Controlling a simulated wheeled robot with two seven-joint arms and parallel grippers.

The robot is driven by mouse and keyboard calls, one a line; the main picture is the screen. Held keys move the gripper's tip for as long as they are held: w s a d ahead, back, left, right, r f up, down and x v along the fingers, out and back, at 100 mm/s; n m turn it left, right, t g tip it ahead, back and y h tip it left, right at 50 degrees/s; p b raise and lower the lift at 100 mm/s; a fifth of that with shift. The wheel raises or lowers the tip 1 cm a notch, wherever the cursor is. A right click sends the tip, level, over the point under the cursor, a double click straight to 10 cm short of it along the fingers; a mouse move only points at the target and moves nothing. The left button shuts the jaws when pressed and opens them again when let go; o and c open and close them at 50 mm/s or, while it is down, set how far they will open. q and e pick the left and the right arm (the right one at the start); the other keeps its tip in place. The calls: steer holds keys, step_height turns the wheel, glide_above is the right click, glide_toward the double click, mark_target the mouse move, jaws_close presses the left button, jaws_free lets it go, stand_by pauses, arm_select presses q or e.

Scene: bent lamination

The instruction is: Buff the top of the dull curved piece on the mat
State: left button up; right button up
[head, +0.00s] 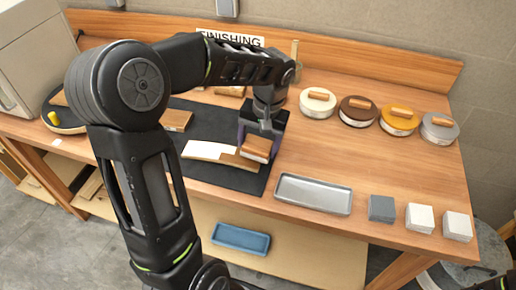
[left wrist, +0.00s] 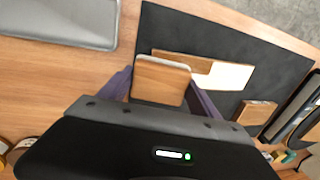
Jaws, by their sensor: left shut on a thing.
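The curved piece (head: 225,156) lies on the dark mat (head: 235,180); it is wood-brown with a pale, whitish patch on its left part. In the left wrist view the curved piece (left wrist: 203,66) runs out from behind a wood-topped block. My left gripper (head: 262,135) is shut on this wood-topped block (head: 257,149), which is over the right end of the curved piece. The block (left wrist: 160,82) sits between the purple fingers in the left wrist view. Whether its underside touches the piece is hidden. My right gripper is not in view.
A grey metal tray (head: 313,194) is right of the mat, with grey and white blocks (head: 419,217) beyond it. Several round tins with wooden handles (head: 358,111) stand at the back right. Another wooden block (head: 176,120) is on the mat. A blue tray (head: 240,238) is below.

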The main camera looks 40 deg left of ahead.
arm_select(q)
steer(key=r+p, duration=0.1)
steer(key=r, duration=0.1)
steer(key=r+p, duration=0.1)
steer(key=r, duration=0.1)
steer(key=r+p, duration=0.1)
steer(key=r, duration=0.1)
steer(key=shift+s+a+p, duration=0.2)
steer(key=shift+a+p, duration=0.05)
steer(key=shift+p, duration=0.05)
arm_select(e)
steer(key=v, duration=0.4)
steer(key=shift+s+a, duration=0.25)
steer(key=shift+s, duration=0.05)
arm_select(q)
steer(key=shift+f, duration=0.1)
